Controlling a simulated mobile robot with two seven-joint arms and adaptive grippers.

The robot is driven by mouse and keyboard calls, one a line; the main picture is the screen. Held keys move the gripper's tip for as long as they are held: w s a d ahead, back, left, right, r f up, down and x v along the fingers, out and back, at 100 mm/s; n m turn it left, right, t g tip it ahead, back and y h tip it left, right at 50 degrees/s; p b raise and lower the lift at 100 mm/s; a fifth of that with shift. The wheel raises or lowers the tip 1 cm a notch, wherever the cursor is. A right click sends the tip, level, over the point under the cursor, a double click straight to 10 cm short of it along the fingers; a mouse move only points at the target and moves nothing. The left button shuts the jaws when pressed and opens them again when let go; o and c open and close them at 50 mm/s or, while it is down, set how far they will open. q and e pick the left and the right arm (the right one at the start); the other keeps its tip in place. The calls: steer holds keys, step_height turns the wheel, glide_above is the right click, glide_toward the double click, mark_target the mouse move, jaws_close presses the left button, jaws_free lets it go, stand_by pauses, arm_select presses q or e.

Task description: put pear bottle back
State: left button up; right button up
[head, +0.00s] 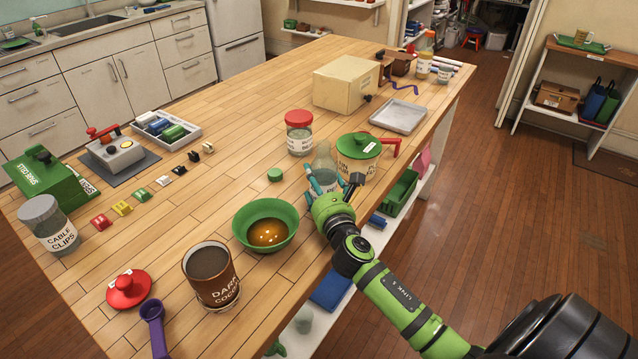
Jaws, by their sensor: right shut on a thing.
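A clear glass bottle (324,160) with a white label stands upright near the right edge of the wooden table. I take it for the pear bottle, but its label is too covered to read. My right gripper (328,187) is shut on the bottle from the near side and hides its lower part. I cannot tell whether the bottle's base touches the table. A small green cap (274,174) lies on the table to its left. My left gripper is not in view.
A red-lidded jar (299,133) stands behind. A green bowl (265,224) of amber liquid and an open brown canister (211,276) are nearer. A grey tray (398,116) lies empty.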

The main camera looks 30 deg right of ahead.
steer(key=o, duration=1.1)
steer(key=shift+f, duration=0.1)
steer(key=shift+r, duration=0.2)
steer(key=shift+s+f, duration=0.15)
steer(key=shift+s, duration=0.2)
steer(key=b+v, duration=0.1)
steer(key=v, duration=1)
steer(key=shift+s+a+b, duration=0.15)
steer(key=shift+b, duration=0.2)
